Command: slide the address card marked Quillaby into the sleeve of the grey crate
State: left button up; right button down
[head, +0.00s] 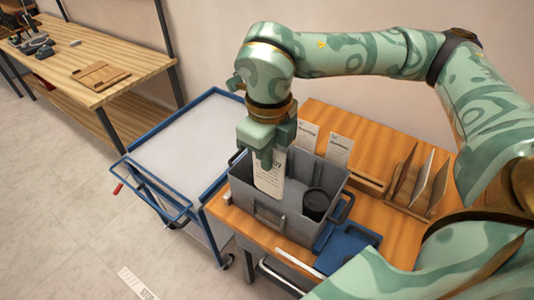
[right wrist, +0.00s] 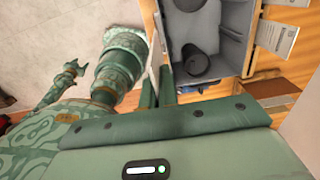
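My right gripper (head: 266,157) is shut on a white address card (head: 268,178) and holds it upright, large print running along it. The name is too small to read surely. The card hangs at the front left of the grey crate (head: 292,222), its lower end overlapping the crate's front wall in the head view. I cannot tell whether it touches. In the right wrist view the card (right wrist: 156,42) shows nearly edge-on between the fingers, beside the crate (right wrist: 236,53). A small green hand, likely my left gripper (right wrist: 74,68), shows only in the right wrist view.
A black cup (head: 315,204) stands in the crate. Two printed cards (head: 339,150) stand behind it, and a wooden rack (head: 418,196) with upright panels is to the right. A blue item (head: 347,246) lies in front. A blue-framed trolley (head: 185,150) adjoins the wooden table on the left.

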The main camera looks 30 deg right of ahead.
aim_at(267, 183)
jog(key=f+b, duration=0.1)
jog(key=f, duration=0.1)
jog(key=f+b, duration=0.1)
jog(key=shift+w+f, duration=0.2)
jog(key=shift+f, duration=0.2)
jog(key=shift+f+b, duration=1.55)
jog(key=shift+f, duration=0.3)
pick_arm(q)
notch_tip(267, 183, down, 8)
jog(key=s+b, duration=0.1)
jog(key=b, duration=0.1)
jog(key=shift+s+r+g, duration=0.25)
jog(key=shift+s+g, duration=0.05)
jog(key=shift+s, duration=0.05)
pick_arm(e)
jog(key=shift+f, duration=1.55)
